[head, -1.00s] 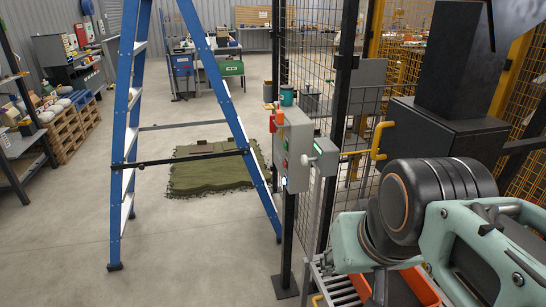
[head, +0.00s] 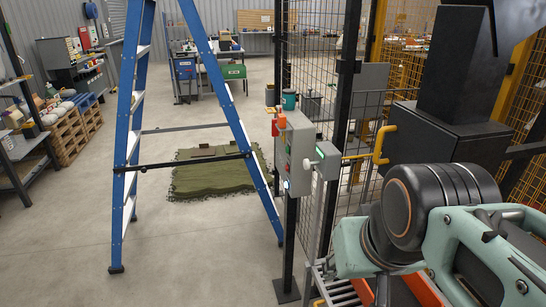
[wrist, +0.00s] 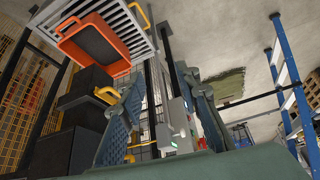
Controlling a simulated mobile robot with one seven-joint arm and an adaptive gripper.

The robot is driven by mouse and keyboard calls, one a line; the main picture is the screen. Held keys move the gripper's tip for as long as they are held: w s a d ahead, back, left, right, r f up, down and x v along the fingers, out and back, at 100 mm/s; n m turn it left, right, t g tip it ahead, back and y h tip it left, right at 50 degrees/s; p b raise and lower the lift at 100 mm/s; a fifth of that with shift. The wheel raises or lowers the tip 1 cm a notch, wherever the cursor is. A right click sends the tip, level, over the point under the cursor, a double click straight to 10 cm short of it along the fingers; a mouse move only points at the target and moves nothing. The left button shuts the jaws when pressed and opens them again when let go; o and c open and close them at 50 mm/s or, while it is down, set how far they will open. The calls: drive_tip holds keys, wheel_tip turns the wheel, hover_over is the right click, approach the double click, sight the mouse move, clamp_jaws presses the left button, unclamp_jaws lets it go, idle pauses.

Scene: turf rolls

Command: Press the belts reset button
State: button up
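A grey control box (head: 296,150) stands on a black post beside the mesh fence in the head view. Its narrow left face carries small buttons, including a lit white one (head: 286,184) low down; labels are unreadable, so I cannot tell which is belts reset. A smaller grey box (head: 326,161) with a green spot sits at its right. In the wrist view, my gripper (wrist: 160,92) has its two blue-grey fingers spread apart with nothing between them. The control box (wrist: 180,122) shows beyond and between the fingers, not touched. My fingers are not distinguishable in the head view.
A blue stepladder (head: 130,140) stands left of the box, with a stack of green turf (head: 205,178) behind it. The mesh fence and a yellow handle (head: 382,142) are at right. An orange crate (wrist: 82,48) sits on a roller conveyor (wrist: 128,22). Floor between is clear.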

clamp_jaws()
idle(1.3)
